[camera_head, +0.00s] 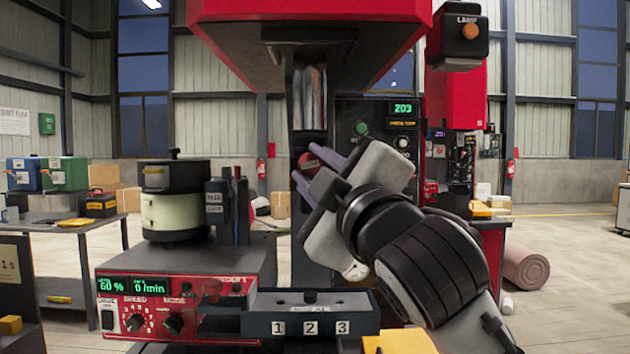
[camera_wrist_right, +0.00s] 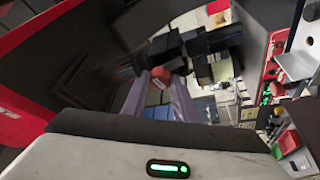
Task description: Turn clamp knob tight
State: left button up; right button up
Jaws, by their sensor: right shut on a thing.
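The clamp knob is a small red knob (camera_head: 308,161) on the dark column under the red machine head. My right gripper (camera_head: 304,162) reaches it from the lower right, with its two pale purple fingers on either side of the knob. The right wrist view also shows the red knob (camera_wrist_right: 160,76) between the fingertips. The gripper (camera_wrist_right: 160,90) is shut on it. The fingers partly cover the knob, so its turn angle cannot be read. My left gripper is not in view.
A red feeder controller (camera_head: 150,318) with a round bowl unit (camera_head: 173,215) stands at the left. A dark tray marked 1 2 3 (camera_head: 265,327) sits below the column. The red machine head (camera_head: 310,30) hangs above. A control panel (camera_head: 375,125) reading 203 is behind my right gripper.

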jog(key=shift+a+m+t+h+b, duration=0.1)
jog(key=shift+m+t+h+b, duration=0.4)
jog(key=shift+m, duration=1.2)
jog(key=o, duration=1)
jog(key=shift+s, duration=0.1)
jog(key=b+v, duration=0.1)
jog(key=v, duration=0.9)
jog(key=shift+f+b, duration=0.15)
jog(key=shift+b, duration=0.25)
